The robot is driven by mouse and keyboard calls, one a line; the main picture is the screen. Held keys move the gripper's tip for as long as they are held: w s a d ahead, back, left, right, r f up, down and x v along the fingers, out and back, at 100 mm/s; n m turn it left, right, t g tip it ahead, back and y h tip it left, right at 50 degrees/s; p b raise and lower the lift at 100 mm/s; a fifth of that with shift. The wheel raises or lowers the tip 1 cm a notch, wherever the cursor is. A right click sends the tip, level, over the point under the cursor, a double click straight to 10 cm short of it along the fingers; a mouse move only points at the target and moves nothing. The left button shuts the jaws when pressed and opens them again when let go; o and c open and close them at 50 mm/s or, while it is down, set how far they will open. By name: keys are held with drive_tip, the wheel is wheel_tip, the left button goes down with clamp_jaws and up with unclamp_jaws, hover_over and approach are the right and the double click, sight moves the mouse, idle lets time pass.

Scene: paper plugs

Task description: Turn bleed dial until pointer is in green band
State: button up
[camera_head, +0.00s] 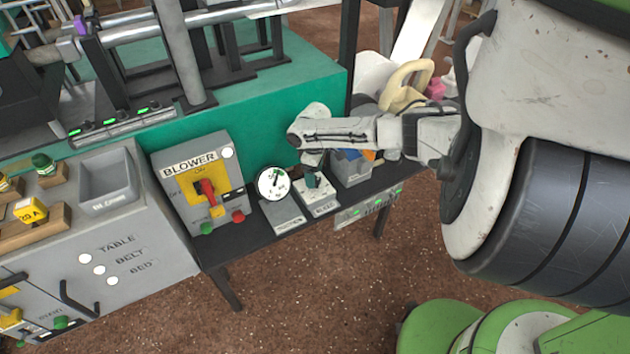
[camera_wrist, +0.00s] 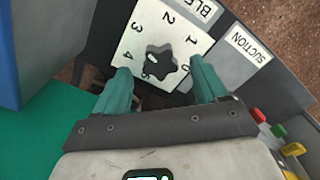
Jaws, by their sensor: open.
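The bleed dial (camera_wrist: 160,62) is a black star-shaped knob on a white plate (camera_wrist: 190,38) with numbers around it; it shows in the wrist view. In the head view my gripper (camera_head: 314,178) is over the bleed plate (camera_head: 319,203) and hides the dial. A round white gauge (camera_head: 271,187) stands just left, with a dark pointer and a small green patch at its upper right; the exact reading is too small to tell.
A suction plate (camera_head: 284,218) lies left of the bleed plate. The blower box (camera_head: 219,158) with a red switch stands further left. A grey bin (camera_head: 351,172) with coloured items is right of my gripper. A blue wall-like object (camera_wrist: 25,50) fills the wrist view's left edge.

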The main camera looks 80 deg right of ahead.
drive_tip(key=shift+f+b, duration=0.85)
drive_tip(key=shift+f, duration=0.4)
drive_tip(key=c, duration=1)
drive_tip(key=o, duration=1)
drive_tip(key=shift+r, duration=0.15)
drive_tip(key=shift+r+p, duration=1.85)
drive_tip(key=shift+r, duration=0.05)
